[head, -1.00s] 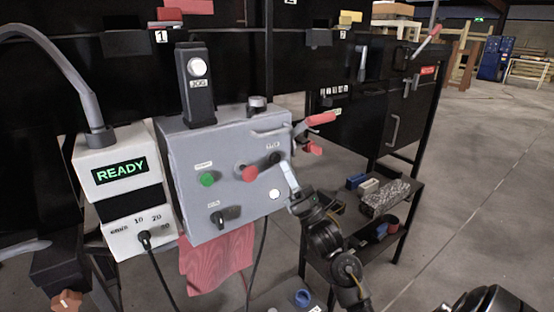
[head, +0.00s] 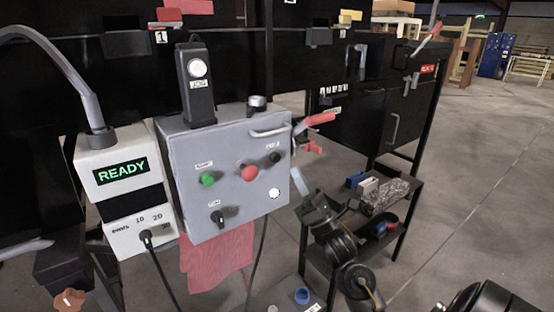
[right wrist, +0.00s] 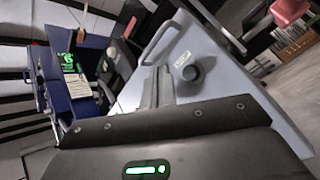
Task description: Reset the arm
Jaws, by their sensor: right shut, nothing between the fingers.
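My right gripper (head: 298,180) is shut and empty, just right of the grey control box (head: 184,165) in the head view. Its fingers also show in the right wrist view (right wrist: 159,86), in front of the box. A gap shows between the gripper and the black knob (head: 274,158) on the box's face. The box also carries a green button (head: 207,180), a red button (head: 249,173), a round white part (head: 274,193) and a black switch (head: 217,216). My left gripper is out of view.
A white unit with a READY display (head: 122,171) stands left of the box. A red cloth (head: 218,262) hangs beneath. A red-handled clamp (head: 318,119) juts out at the box's right. A low shelf (head: 400,215) with several items stands behind my right arm. Open floor lies right.

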